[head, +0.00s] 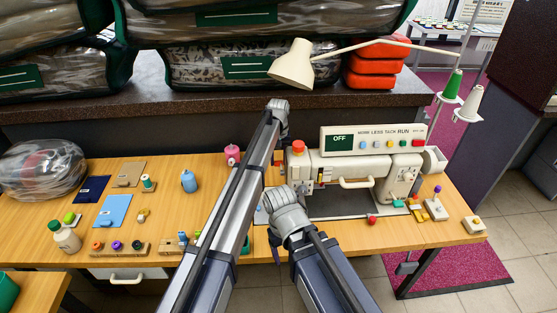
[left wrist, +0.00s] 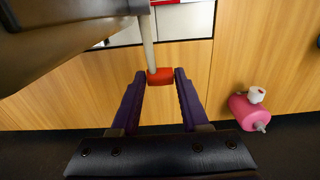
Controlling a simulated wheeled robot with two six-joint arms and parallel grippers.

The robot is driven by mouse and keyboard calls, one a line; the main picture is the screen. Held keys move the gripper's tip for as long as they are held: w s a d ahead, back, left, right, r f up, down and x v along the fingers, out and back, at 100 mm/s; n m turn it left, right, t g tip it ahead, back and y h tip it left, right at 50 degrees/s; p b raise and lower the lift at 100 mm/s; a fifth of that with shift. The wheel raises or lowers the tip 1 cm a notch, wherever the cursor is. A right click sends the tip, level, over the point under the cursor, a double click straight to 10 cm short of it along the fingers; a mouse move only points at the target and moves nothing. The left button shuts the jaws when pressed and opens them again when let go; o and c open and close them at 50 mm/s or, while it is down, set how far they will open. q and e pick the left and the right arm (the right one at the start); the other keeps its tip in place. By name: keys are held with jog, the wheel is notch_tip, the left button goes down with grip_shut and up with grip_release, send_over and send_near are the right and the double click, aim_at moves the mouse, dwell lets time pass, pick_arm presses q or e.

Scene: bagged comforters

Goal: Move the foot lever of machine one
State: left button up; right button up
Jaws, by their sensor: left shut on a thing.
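The sewing machine (head: 345,170) stands on the wooden table, with a panel (head: 373,138) whose screen reads OFF. In the left wrist view the foot lever shows as a pale rod with a red end (left wrist: 160,76). My left gripper (left wrist: 161,74) has its two purple fingers on either side of that red end, shut on it. In the head view my left gripper (head: 277,159) is mostly hidden behind my arm, at the back left of the machine.
A cream lamp (head: 293,66) hangs over the back. A blue bottle (head: 189,181) and small sewing items stand left. Bagged comforters (head: 245,66) fill the counter behind.

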pick_arm(q)
grip_shut()
dwell(0.8)
